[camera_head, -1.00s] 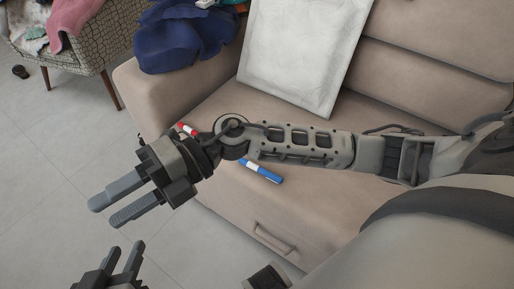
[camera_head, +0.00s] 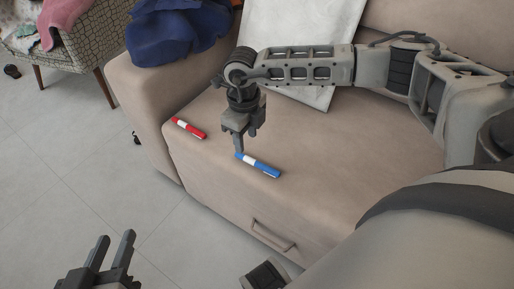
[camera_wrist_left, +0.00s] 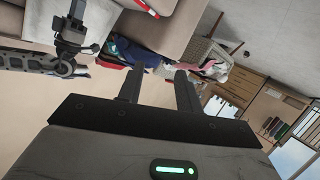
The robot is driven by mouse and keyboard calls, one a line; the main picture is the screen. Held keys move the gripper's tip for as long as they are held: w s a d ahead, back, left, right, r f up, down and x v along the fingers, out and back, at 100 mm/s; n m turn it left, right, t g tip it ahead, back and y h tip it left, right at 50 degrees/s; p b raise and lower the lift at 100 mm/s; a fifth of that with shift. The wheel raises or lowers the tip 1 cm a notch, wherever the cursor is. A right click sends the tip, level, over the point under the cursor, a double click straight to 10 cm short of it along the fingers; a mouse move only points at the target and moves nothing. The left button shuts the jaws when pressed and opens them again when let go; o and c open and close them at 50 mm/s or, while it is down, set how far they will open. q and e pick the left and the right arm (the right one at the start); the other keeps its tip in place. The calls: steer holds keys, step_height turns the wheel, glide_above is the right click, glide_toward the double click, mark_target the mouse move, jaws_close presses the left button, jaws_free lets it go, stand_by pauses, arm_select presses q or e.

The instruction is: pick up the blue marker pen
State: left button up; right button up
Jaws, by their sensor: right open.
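The blue marker pen (camera_head: 259,166) lies on the beige sofa seat near its front edge, blue with a white band. Its left end is close to the fingertips of my right gripper (camera_head: 239,147). That gripper points down at the marker's left end and is open. I cannot tell whether it touches the marker. My left gripper (camera_head: 118,250) is open and empty, over the floor at the bottom left. Its fingers also show in the left wrist view (camera_wrist_left: 160,84).
A red marker (camera_head: 188,129) lies on the sofa seat (camera_head: 330,165) left of the blue one. A white cushion (camera_head: 285,30) leans on the backrest and blue cloth (camera_head: 175,32) lies on the armrest. A patterned chair (camera_head: 80,45) holds clothes.

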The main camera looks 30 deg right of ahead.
mark_target(247, 157)
steer(key=shift+f, duration=0.85)
steer(key=shift+f+b, duration=0.35)
steer(key=shift+f, duration=0.2)
step_height(247, 157, down, 4)
steer(key=shift+r+b, duration=0.15)
steer(key=shift+b, duration=0.65)
steer(key=shift+f, duration=0.25)
arm_select(q)
steer(key=shift+w+d+r+n+t+h, duration=0.15)
steer(key=shift+d+r+n+t+h, duration=0.25)
steer(key=shift+d+r+n+h, duration=0.1)
arm_select(e)
jaws_close()
